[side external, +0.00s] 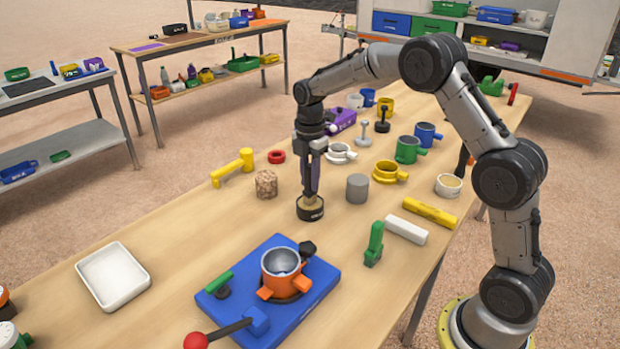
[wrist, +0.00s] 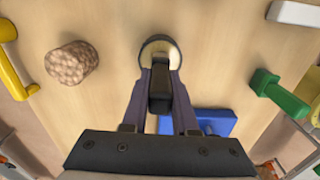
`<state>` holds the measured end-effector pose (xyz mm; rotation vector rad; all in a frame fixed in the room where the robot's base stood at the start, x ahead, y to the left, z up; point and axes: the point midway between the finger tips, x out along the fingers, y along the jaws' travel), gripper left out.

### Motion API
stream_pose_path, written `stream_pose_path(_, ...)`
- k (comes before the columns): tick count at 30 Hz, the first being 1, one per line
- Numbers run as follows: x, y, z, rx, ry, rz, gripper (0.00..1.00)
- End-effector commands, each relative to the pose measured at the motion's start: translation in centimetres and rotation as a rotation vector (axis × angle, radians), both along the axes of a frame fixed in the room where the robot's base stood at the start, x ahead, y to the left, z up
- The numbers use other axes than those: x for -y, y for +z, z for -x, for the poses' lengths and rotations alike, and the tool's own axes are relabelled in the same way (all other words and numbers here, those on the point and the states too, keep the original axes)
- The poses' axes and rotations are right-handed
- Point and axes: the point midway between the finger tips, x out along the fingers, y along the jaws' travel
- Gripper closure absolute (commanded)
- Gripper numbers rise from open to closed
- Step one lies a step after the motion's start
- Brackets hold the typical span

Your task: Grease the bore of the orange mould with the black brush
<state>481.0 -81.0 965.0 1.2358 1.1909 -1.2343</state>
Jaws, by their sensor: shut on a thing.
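The orange mould (side external: 282,271) stands upright on a blue base (side external: 318,294) near the front of the table, its grey bore open at the top. My gripper (side external: 311,180) points down, behind and to the right of the mould. It is shut on the black brush (wrist: 160,88), whose dark handle shows between the fingers in the wrist view. A round black tin with a cream-coloured top (side external: 311,211) stands directly under the gripper. It also shows in the wrist view (wrist: 173,46). The brush's lower end is hidden, so I cannot tell whether it touches the cream.
A brown lumpy block (side external: 266,184) and a grey cylinder (side external: 357,188) flank the tin. A green tool (side external: 374,245) stands right of the base. A red-knobbed lever (side external: 196,341) extends from the base. A white tray (side external: 113,275) lies left. Wood between tin and base is clear.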

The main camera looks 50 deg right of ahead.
Motion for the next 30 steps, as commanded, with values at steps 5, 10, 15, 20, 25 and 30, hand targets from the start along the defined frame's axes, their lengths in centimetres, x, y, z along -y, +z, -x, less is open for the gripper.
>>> stream_pose_path(5, 0.0, -0.3, 0.0, -0.003, 0.0, 0.0, 1.0)
stream_pose_path(10, 0.0, 0.1, 0.0, -0.003, 0.0, 0.0, 1.0)
stream_pose_path(15, 0.0, 1.5, 0.0, 0.0, 0.0, 0.0, 1.0)
stream_pose_path(20, 0.0, 2.6, 0.0, 0.0, 0.0, 0.0, 1.0)
stream_pose_path(25, 0.0, 3.9, -0.1, 0.002, 0.0, 0.0, 1.0)
stream_pose_path(30, 0.0, 5.1, 0.0, 0.001, 0.0, 0.0, 1.0)
